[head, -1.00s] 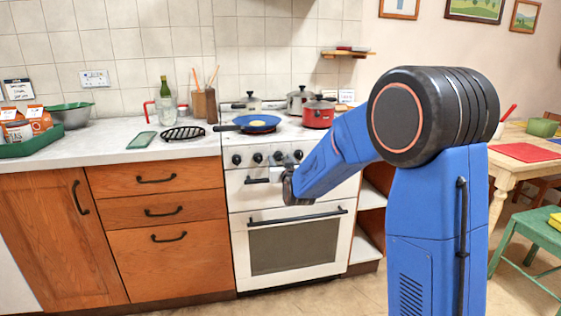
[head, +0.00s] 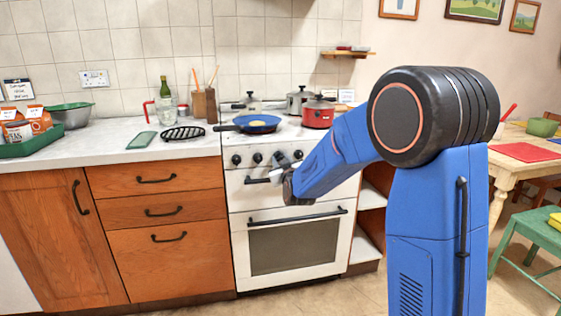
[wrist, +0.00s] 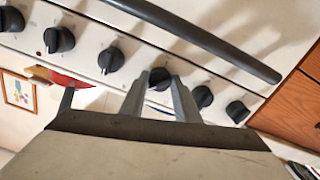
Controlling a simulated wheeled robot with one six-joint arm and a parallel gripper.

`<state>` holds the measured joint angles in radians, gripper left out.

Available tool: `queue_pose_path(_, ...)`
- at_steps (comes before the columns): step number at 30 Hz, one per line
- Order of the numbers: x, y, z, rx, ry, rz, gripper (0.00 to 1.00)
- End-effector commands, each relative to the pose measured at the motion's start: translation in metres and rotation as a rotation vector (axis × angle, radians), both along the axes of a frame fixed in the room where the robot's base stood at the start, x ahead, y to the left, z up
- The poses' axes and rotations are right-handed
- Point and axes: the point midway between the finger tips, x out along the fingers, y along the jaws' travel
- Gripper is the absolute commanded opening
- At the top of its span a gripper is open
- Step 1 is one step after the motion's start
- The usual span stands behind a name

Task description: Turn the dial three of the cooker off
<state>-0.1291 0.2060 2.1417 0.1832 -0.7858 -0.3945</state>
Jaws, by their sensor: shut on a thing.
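The white cooker (head: 300,247) has a row of black dials on its front panel. In the wrist view the panel appears upside down, with several dials in a slanting row. My gripper (wrist: 161,84) is shut on dial three (wrist: 160,80), the third from the wooden drawers, with one finger on each side. The fingers hide part of this dial, and its setting cannot be read. Beside it are dial two (wrist: 203,97) and another dial (wrist: 110,60). In the head view my gripper (head: 278,172) is at the panel and covers dial three.
The oven door handle (head: 297,217) runs across the cooker below the panel. A blue pan (head: 258,124) and a red pot (head: 318,114) stand on the hob above. Wooden drawers (head: 155,209) are left of the cooker, and open shelves are on its right.

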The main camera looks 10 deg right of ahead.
Motion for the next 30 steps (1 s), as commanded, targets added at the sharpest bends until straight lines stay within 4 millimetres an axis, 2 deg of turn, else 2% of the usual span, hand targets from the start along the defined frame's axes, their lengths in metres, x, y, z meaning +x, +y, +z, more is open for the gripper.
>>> queue_pose_path(18, -0.0003, -0.0008, -0.0003, -0.558, 0.001, 0.001, 0.06)
queue_pose_path(30, -0.0004, -0.0009, -0.0004, -0.760, 0.003, 0.001, 0.06)
